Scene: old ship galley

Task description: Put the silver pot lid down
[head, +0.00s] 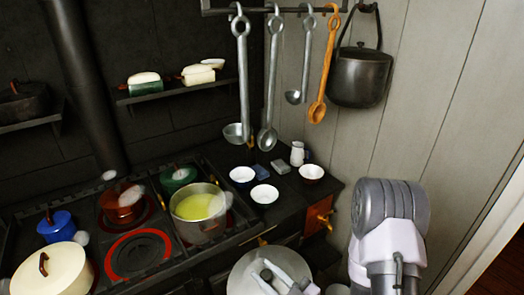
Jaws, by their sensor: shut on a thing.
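The silver pot lid (243,268) is a round, pale metal disc at the bottom middle of the head view, in front of the stove's edge. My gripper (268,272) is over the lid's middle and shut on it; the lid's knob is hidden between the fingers. The lower edge of the lid is cut off by the picture. I cannot tell whether anything supports the lid from below.
An uncovered silver pot (202,212) of yellow-green liquid stands on the stove, near a red pot (122,204), green pot (178,178), blue pot (56,226) and cream pot (52,270). A red-ringed burner (138,255) is bare. Bowls (264,194) occupy the right counter; ladles (242,80) hang above.

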